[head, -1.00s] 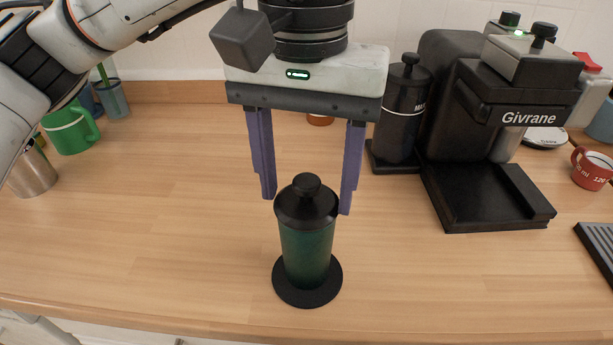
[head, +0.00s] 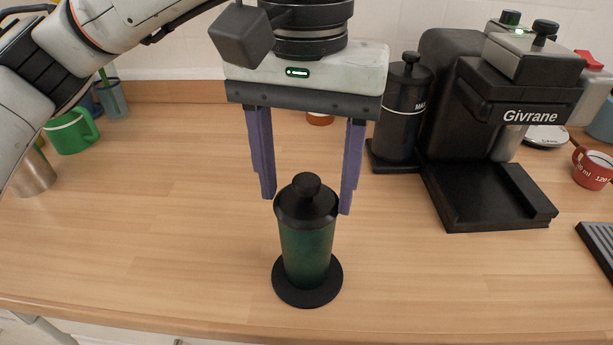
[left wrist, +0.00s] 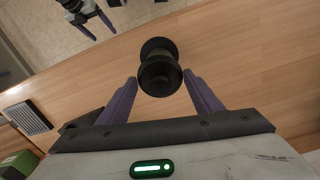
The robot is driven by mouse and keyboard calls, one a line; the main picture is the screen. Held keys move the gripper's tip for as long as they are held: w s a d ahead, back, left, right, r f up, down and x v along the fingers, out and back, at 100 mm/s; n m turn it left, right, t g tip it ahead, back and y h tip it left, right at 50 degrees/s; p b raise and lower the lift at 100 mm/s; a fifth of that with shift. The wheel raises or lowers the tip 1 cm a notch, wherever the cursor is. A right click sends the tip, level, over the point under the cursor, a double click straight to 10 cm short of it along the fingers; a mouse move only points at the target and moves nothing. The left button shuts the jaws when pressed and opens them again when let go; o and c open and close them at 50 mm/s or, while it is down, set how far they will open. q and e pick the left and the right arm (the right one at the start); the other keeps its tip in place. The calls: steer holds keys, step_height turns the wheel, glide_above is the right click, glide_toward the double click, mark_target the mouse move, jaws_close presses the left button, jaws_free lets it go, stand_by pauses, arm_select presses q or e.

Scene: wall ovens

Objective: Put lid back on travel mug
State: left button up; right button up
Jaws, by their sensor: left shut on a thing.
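The green travel mug (head: 307,252) stands upright on a round black base (head: 290,292) near the counter's front edge. The black lid (head: 306,206) with a round knob covers its top, and I see no gap between them. My left gripper (head: 306,205) points down, with its purple fingers on either side of the lid, shut on it. In the left wrist view the lid (left wrist: 160,76) lies between the fingertips, hiding most of the mug. My right gripper (left wrist: 94,24) shows in the left wrist view, its fingers apart and empty, away from the mug.
A black coffee machine (head: 485,125) and a dark canister (head: 400,115) stand at the back right. A red mug (head: 592,168) is at the far right. A green mug (head: 72,132) and a metal cup (head: 34,172) are at the left. The wood around the travel mug is clear.

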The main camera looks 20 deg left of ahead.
arm_select(q)
steer(key=shift+f, duration=0.1)
stand_by(0.6)
steer(key=o, duration=1.1)
steer(key=shift+o, duration=0.6)
steer(key=o, duration=0.4)
steer(key=shift+r, duration=0.2)
